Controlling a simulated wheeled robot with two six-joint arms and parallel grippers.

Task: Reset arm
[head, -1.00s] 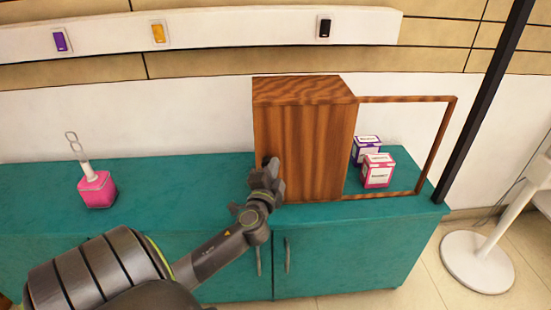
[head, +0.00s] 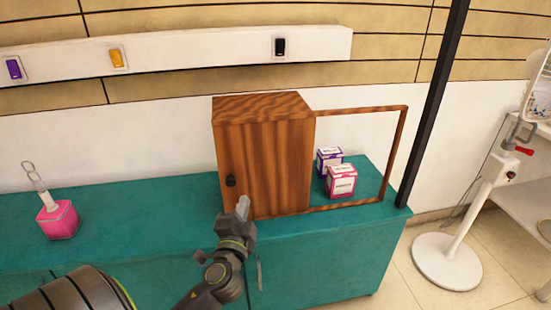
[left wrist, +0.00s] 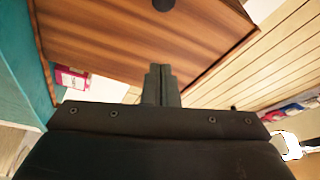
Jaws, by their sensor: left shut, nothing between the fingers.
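My left gripper (head: 241,207) is shut and empty in the head view. It is in front of the lower part of the wooden cabinet (head: 265,165), below its dark round knob (head: 231,181). In the left wrist view the shut fingers (left wrist: 160,80) point toward the wooden cabinet front (left wrist: 110,40), with the dark knob (left wrist: 163,4) at the top edge. I cannot tell whether the fingers touch the wood. My right gripper is not in view.
The cabinet stands on a teal counter (head: 130,215). Two small boxes, one purple (head: 328,158) and one pink (head: 341,184), stand beside it within a thin wooden frame (head: 403,140). A dark pole (head: 432,105) rises at the right.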

